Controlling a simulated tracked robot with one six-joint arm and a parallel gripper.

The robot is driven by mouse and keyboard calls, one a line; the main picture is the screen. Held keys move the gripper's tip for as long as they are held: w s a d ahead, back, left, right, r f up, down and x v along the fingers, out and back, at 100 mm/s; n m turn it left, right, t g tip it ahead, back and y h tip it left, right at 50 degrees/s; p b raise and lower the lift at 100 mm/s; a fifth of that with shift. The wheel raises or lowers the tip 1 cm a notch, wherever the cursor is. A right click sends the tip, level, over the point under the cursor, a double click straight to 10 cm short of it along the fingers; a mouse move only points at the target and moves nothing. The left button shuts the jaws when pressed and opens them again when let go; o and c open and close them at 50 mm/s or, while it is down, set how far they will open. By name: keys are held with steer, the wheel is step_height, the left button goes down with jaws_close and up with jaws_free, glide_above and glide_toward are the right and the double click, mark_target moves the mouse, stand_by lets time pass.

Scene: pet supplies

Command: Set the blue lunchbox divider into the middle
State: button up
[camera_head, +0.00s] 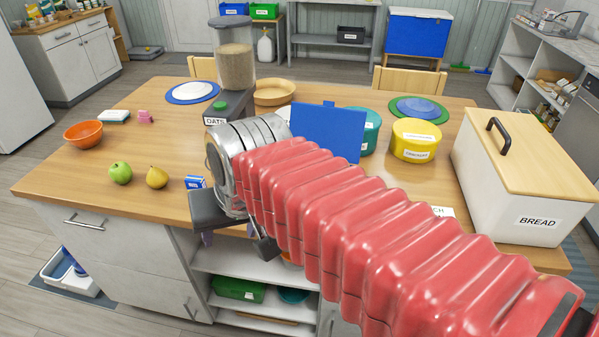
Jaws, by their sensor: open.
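A flat blue panel (328,132) with a small tab on its top edge shows upright beyond my arm, over the middle of the table; it looks like the divider. My arm hides its lower part, so I cannot tell what it stands on. A white label (443,211) ending in "CH" shows at the right edge of my arm; no lunchbox itself is visible, and my arm covers that area. My gripper (233,236) is open and points down at the table's front edge, left of the blue panel and apart from it. Its jaws are partly hidden and look empty.
The wooden table (85,160) bears a white bread box (520,190) at right, a yellow tub (415,140), a teal tub (371,128), an oats dispenser (236,70), a pear (157,177), a green apple (120,173) and an orange bowl (83,134). The left front is fairly clear.

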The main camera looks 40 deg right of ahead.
steer(key=w+d+m, duration=0.3)
steer(key=d+m, duration=0.5)
steer(key=d, duration=0.2)
steer(key=w+d+r+m+y, duration=0.1)
steer(key=w+d+m, duration=0.1)
steer(key=d+m, duration=0.7)
steer(key=w+d+m+g+y, duration=0.1)
steer(key=w+d+m, duration=0.2)
steer(key=d+m, duration=0.5)
steer(key=d, duration=0.5)
steer(key=shift+w+r+m, duration=0.3)
steer(key=shift+r, duration=0.1)
steer(key=x, duration=1.3)
steer(key=shift+a+f, duration=0.3)
steer(key=shift+f, duration=0.1)
steer(key=shift+c, duration=0.7)
jaws_close()
